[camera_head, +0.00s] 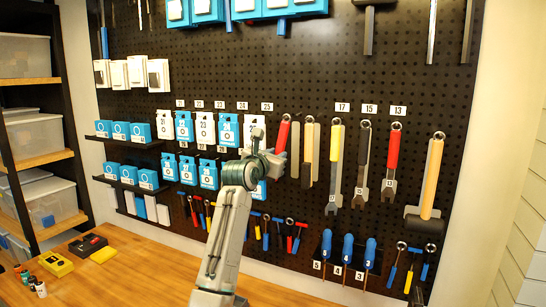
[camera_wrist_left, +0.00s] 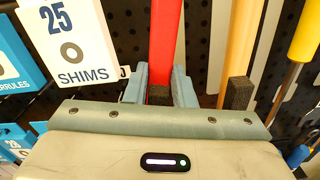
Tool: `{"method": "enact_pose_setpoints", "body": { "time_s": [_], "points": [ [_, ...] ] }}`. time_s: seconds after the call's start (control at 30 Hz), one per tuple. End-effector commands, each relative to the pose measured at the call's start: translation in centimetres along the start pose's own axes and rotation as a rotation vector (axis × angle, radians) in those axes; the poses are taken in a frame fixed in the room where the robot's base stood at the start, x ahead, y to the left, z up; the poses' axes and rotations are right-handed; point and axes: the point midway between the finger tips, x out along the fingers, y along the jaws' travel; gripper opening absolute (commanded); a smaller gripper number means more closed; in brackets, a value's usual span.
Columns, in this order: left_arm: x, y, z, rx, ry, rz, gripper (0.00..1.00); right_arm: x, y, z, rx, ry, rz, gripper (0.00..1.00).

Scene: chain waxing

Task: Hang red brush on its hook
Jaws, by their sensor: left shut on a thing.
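The red brush (camera_head: 282,136) is upright in front of the black pegboard, left of the wooden-handled brushes. Its red handle (camera_wrist_left: 166,35) stands between the fingers in the left wrist view. My left gripper (camera_head: 270,158) is shut on the handle; its fingertips (camera_wrist_left: 160,88) also show close up. The lower part of the brush is hidden behind the gripper in the head view. I cannot make out the hook, or whether the brush touches it. My right gripper is not in view.
A wooden-handled brush (camera_head: 308,150) hangs close to the right, with a yellow-handled tool (camera_head: 335,145) and wrenches beyond. A white shims packet (camera_wrist_left: 68,42) hangs close to the left. Blue-handled tools (camera_head: 348,247) sit lower right. The wooden bench (camera_head: 130,275) below has free room.

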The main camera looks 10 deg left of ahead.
Motion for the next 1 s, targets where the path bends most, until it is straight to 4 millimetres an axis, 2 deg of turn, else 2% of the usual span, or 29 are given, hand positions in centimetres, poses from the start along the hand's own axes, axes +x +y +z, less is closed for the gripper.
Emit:
{"method": "enact_pose_setpoints", "body": {
  "time_s": [0.1,0.5,1.0],
  "points": [
    [0.6,-0.2,0.0,-0.012,0.000,-0.001,0.00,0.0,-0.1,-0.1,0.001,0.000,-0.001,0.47],
    [0.5,-2.1,0.2,-0.182,-0.001,0.000,0.00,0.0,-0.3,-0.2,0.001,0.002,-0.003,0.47],
    [0.5,-2.4,0.2,-0.210,-0.001,-0.001,0.00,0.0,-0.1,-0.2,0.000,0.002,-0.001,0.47]
  ]
}}
